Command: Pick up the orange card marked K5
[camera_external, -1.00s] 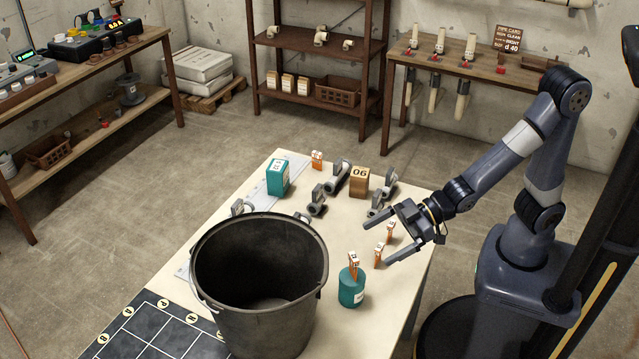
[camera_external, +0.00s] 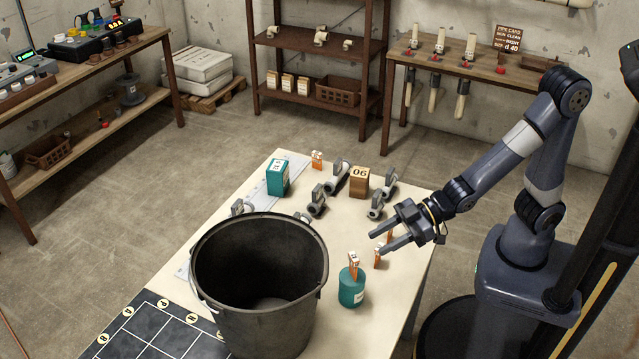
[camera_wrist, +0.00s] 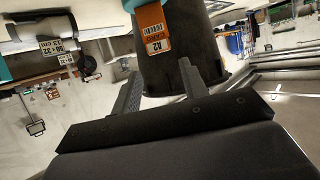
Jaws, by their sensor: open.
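Several small orange cards with white tops stand on the pale table (camera_external: 285,165). One card (camera_external: 353,264) stands at the teal bottle (camera_external: 351,292), and one card (camera_external: 317,158) is at the far edge. My gripper (camera_external: 375,242) is open and empty above the table's right side. In the wrist view an orange card (camera_wrist: 152,24) with a barcode label lies beyond the open fingers (camera_wrist: 160,73).
A large black bucket (camera_external: 222,300) fills the table's near left. Grey pipe clamps (camera_external: 317,203), a brown block marked 06 (camera_external: 359,182) and a teal box (camera_external: 277,180) stand farther back. The near middle of the table beside the bottle is mostly clear.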

